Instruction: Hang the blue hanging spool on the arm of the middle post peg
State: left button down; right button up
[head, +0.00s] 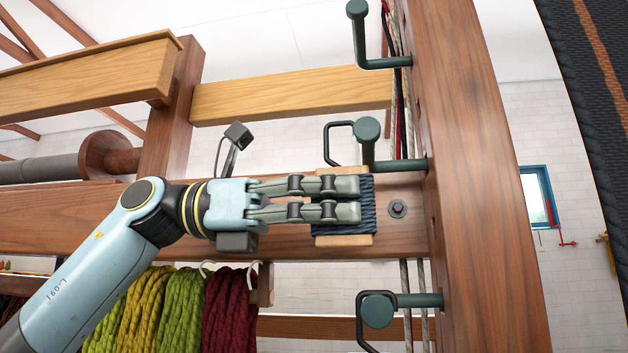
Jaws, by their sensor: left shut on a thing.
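My left gripper (358,200) is shut on the blue hanging spool (368,204), which has dark blue yarn between two pale wooden ends. The fingers cover much of the yarn. A black wire loop (326,142) rises above the spool and passes behind the knob of the middle post peg (367,130). I cannot tell whether the loop is around the peg or only behind it. The peg's green arm (402,165) runs right into the wooden post (480,200), just above the spool. My right gripper is not in view.
An upper green peg (384,62) and a lower green peg (415,300) stick out of the same post. A black wire loop (359,325) is at the lower peg. Yellow, green and dark red skeins (230,310) hang at lower left. Wooden beams (290,95) cross behind.

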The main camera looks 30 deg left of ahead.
aim_at(364, 215)
pick_arm(q)
jog(key=shift+p+x, duration=1.15)
jog(key=shift+x, duration=0.3)
jog(key=shift+f+b, duration=0.6)
jog(key=shift+b, duration=0.2)
jog(key=c, duration=1.1)
grip_release()
jog(key=shift+v, duration=3.8)
